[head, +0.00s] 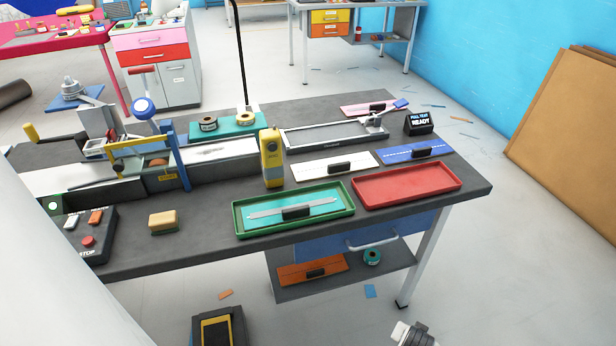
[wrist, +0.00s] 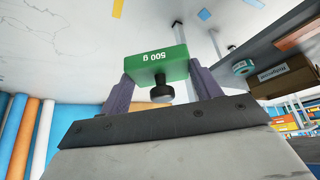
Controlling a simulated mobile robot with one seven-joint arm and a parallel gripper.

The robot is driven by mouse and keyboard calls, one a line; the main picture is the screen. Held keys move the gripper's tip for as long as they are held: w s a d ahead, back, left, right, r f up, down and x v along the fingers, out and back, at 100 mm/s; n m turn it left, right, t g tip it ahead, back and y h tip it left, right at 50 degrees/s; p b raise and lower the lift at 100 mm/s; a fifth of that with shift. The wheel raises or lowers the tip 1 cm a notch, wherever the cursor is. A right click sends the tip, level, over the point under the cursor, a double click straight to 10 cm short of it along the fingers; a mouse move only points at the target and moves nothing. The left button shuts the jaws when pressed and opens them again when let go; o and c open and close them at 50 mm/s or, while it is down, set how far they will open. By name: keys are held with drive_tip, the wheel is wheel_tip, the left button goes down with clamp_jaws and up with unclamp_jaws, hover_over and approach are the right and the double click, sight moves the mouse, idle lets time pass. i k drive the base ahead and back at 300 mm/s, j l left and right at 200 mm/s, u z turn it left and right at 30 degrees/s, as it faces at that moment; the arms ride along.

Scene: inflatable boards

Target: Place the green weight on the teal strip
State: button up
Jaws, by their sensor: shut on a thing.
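In the wrist view, my gripper (wrist: 158,80) is shut on a green weight (wrist: 152,64), a block marked "500 g" with a dark knob. The block lies across the purple fingers, and its knob points toward my palm. The teal strip (head: 267,212) lies in a green-rimmed tray (head: 241,228) on the dark workbench in the head view. A pale grey band runs along the strip, and a small black block (head: 296,212) sits at its middle. The held weight does not show in the head view, and I cannot make out my fingers there. The weight is apart from the strip.
A red tray (head: 375,196) stands right of the green tray. A yellow upright device (head: 271,160) stands just behind the green tray. A yellow block (head: 163,222) lies to the left. White (head: 310,171) and blue (head: 395,153) strips lie behind. A shelf (head: 350,283) sits below the bench.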

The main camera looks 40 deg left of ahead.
sight(329, 205)
drive_tip(key=k+j, duration=0.9)
drive_tip(key=k, duration=0.1)
